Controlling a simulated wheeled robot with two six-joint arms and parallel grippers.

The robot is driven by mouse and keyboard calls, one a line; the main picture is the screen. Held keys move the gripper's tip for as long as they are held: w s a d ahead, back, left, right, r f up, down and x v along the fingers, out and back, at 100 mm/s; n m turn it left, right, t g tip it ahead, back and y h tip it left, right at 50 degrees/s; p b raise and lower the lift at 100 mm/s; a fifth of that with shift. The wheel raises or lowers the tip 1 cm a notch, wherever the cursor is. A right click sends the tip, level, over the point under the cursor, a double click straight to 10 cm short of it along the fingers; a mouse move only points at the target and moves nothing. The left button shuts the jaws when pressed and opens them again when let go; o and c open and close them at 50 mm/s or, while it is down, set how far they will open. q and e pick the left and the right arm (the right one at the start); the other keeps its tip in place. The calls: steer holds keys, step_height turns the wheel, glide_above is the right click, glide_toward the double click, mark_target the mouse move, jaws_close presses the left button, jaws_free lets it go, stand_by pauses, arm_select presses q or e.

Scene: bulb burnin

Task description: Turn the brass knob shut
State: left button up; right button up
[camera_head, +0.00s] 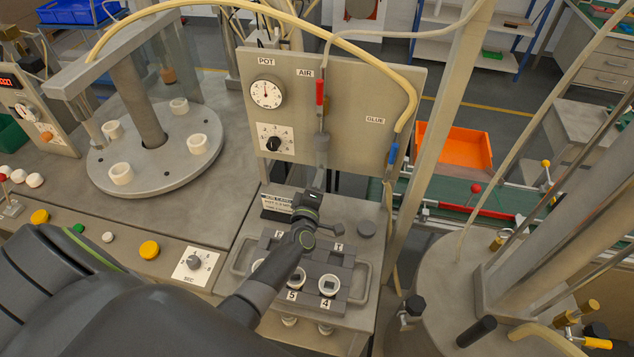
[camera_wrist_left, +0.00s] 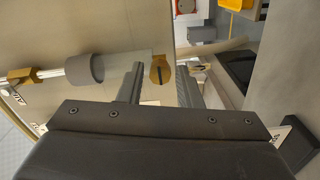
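A round brass knob (camera_wrist_left: 160,70) with a dark slot in its face shows in the left wrist view, at the end of a clear tube joined to a grey collar (camera_wrist_left: 84,69). My left gripper (camera_wrist_left: 160,78) is open, with one finger on each side of the knob in that view and a gap on both sides. I cannot tell how deep the knob sits between them. In the head view my left gripper (camera_head: 320,181) is in front of the upright panel, below the AIR line with its red sleeve (camera_head: 320,92); the knob is hidden there. My right gripper is not in view.
The grey panel (camera_head: 345,90) with a gauge and dial stands close behind the gripper. Below it is a fixture block (camera_head: 338,257) with numbered round sockets. A turntable (camera_head: 180,178) with white rings is at left; a grey pot (camera_head: 440,290) with hoses and posts stands at right.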

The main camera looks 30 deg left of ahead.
arm_select(q)
steer(key=shift+o, duration=0.9)
steer(key=b+v, duration=0.6)
steer(key=v, duration=1.1)
steer(key=shift+s, duration=0.2)
